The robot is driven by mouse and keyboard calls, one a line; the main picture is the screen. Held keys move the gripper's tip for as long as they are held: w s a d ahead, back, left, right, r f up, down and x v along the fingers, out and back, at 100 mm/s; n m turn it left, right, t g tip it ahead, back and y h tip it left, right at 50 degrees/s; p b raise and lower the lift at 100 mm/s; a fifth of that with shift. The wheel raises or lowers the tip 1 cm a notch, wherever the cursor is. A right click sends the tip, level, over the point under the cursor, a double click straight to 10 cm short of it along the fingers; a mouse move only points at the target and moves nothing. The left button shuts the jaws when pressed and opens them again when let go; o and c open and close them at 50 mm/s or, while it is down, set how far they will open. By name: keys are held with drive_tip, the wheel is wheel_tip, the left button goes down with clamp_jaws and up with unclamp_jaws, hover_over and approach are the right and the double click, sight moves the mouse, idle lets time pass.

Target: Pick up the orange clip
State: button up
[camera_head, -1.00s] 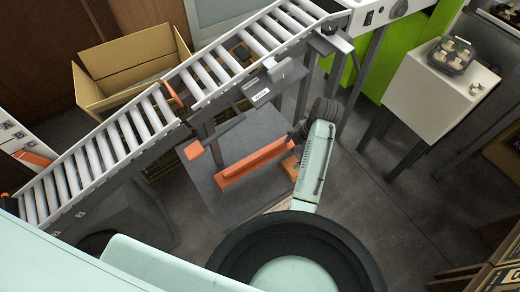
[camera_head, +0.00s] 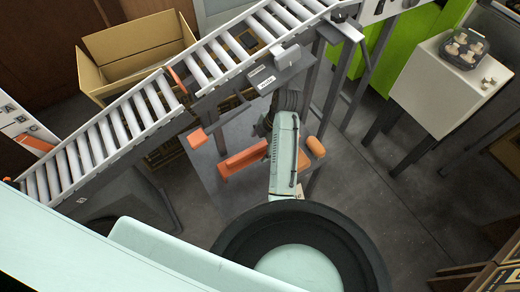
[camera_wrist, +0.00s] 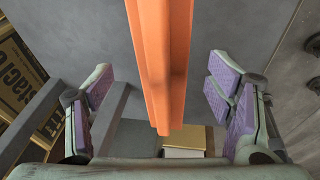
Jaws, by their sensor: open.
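A small rounded orange part (camera_head: 315,147) shows right of my arm. My fingertips cannot be made out there.
A roller conveyor (camera_head: 118,127) crosses behind and left of my arm, with an open cardboard box (camera_head: 95,80) beyond it. The floor (camera_head: 385,195) between is open.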

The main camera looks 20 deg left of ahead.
sight(260, 152)
drive_tip(key=shift+x, duration=1.3)
drive_tip(key=shift+d, duration=0.2)
drive_tip(key=shift+c, duration=0.5)
drive_tip(key=c, duration=1.2)
